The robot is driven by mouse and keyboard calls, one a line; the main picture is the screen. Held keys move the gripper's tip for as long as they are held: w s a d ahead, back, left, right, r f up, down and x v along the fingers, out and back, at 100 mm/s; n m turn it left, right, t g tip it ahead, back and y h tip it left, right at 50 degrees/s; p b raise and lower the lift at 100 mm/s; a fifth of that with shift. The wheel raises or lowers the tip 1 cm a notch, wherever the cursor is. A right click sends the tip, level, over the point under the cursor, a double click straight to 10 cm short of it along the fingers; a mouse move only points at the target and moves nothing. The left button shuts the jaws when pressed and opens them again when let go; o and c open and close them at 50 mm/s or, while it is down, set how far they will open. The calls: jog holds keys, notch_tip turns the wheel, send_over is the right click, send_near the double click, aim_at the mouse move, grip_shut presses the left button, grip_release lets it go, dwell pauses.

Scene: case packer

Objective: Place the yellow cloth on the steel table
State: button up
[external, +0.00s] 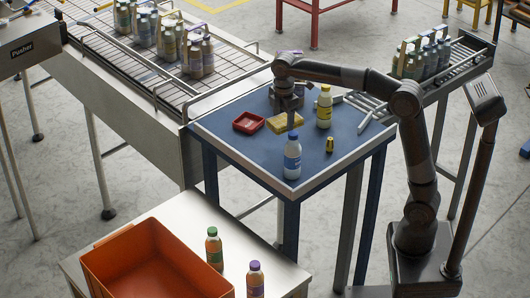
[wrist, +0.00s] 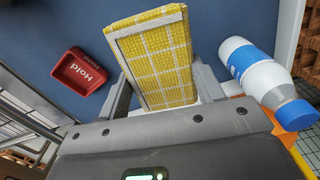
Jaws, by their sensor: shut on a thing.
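The yellow cloth (external: 283,122), a folded checked block with a pale edge, is at the blue-topped table, beside the red tray. In the wrist view the cloth (wrist: 155,55) fills the space between my two fingers. My gripper (external: 291,116) points down over the blue table and is shut on the cloth. I cannot tell whether the cloth touches the tabletop or is just above it. The steel table (external: 184,226) stands in the foreground, lower left of the blue table, with a bare strip behind and right of its orange bin.
On the blue table are a red tray (external: 248,122) marked "Hold", a white-blue bottle (external: 292,158) close to my gripper, a yellow bottle (external: 324,108) and a small gold piece (external: 330,145). The orange bin (external: 150,262) and two bottles (external: 214,248) occupy the steel table.

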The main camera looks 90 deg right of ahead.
jog(key=shift+n, duration=0.8)
jog(key=w+a+f, duration=0.1)
jog(key=w+a, duration=0.1)
jog(key=a, duration=0.3)
jog(key=w+a+f, duration=0.1)
jog(key=w+a, duration=0.2)
jog(key=a, duration=0.2)
jog(key=w+a, duration=0.2)
jog(key=a, duration=0.3)
jog(key=shift+w+a+f, duration=0.15)
jog(key=shift+w+f, duration=0.05)
jog(key=shift+f, duration=0.2)
jog(key=w+a+f+n, duration=0.1)
jog(key=a+f, duration=0.2)
jog(key=a, duration=0.7)
jog(key=n, duration=1.7)
send_near(224, 227)
jog(key=shift+n, duration=0.3)
notch_tip(224, 227, down, 6)
jog(key=shift+d+f, duration=0.1)
jog(key=shift+f, duration=0.05)
jog(key=shift+f, duration=0.1)
jog(key=o, duration=0.9)
jog(key=shift+o, duration=0.3)
